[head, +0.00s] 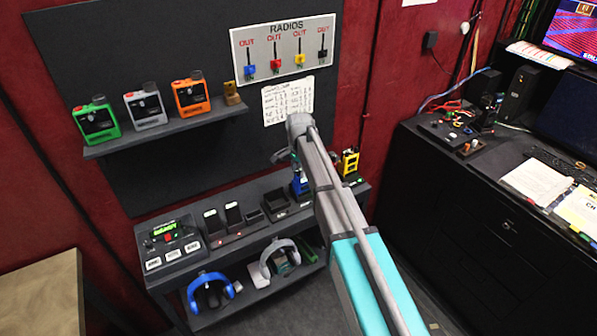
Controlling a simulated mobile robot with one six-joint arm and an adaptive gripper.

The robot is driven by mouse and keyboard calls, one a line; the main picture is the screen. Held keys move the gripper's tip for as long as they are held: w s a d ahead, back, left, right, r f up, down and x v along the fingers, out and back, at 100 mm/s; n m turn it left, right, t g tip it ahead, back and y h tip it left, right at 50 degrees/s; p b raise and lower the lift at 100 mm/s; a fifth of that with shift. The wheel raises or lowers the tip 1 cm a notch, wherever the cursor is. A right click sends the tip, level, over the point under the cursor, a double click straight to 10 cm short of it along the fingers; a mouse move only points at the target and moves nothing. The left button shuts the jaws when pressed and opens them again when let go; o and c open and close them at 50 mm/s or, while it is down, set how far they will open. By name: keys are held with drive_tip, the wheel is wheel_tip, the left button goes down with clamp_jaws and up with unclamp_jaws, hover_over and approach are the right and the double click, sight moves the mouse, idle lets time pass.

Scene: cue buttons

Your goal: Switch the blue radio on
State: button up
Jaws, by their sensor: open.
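The blue radio (300,188) stands on the lower shelf unit, at the right part of its top. It is small in view, and my arm hides its right side, so its knob and switch cannot be made out. My gripper (283,157) is at the far end of my arm, above and slightly left of the blue radio and apart from it in the picture. It is open, and I see nothing held in it. Much of it is hidden behind my wrist.
A yellow radio (349,163) stands right of my arm. Green (97,121), grey (146,107) and orange (191,95) radios stand on the upper shelf (165,130). A RADIOS board (285,47) hangs above. A control box (170,243) and chargers (213,222) share the lower top.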

clamp_jaws()
idle(0.4)
drive_tip(key=shift+m, duration=0.8)
unclamp_jaws()
drive_tip(key=shift+n, duration=0.4)
